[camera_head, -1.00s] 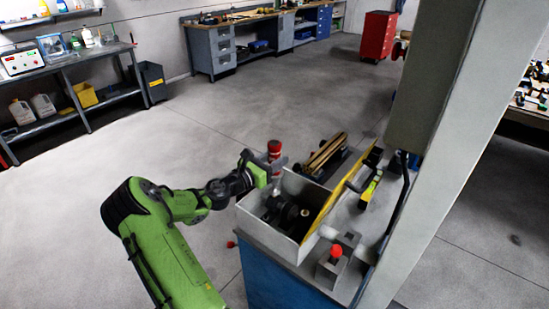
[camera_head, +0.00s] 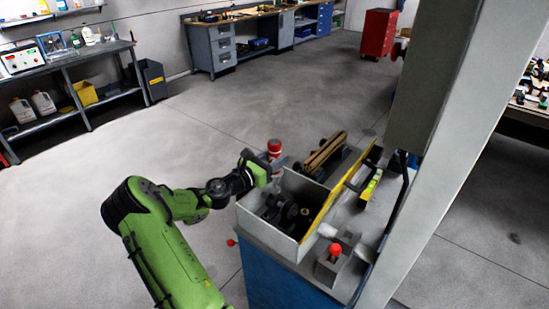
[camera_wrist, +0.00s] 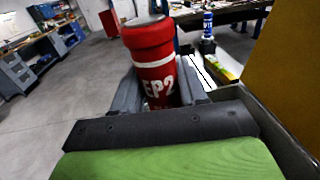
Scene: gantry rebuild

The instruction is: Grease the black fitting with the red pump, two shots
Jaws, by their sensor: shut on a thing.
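The red pump (camera_wrist: 157,65) is a red cylinder with a white band and the letters EP2. It stands between the fingers of my gripper (camera_head: 273,165), which is shut on it. In the head view the pump's red and white top (camera_head: 274,148) shows above the fingers, just past the left rear corner of an open grey box (camera_head: 262,227). Dark round parts (camera_head: 290,211) lie inside the box. I cannot tell which of them is the black fitting. The pump's lower end is hidden.
A yellow panel (camera_head: 325,214) rises along the box's right side. A red knob (camera_head: 335,249) on a grey block stands in front. Brown rods (camera_head: 323,152) lie behind the box. A grey column (camera_head: 436,150) stands at right. Open floor is at left.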

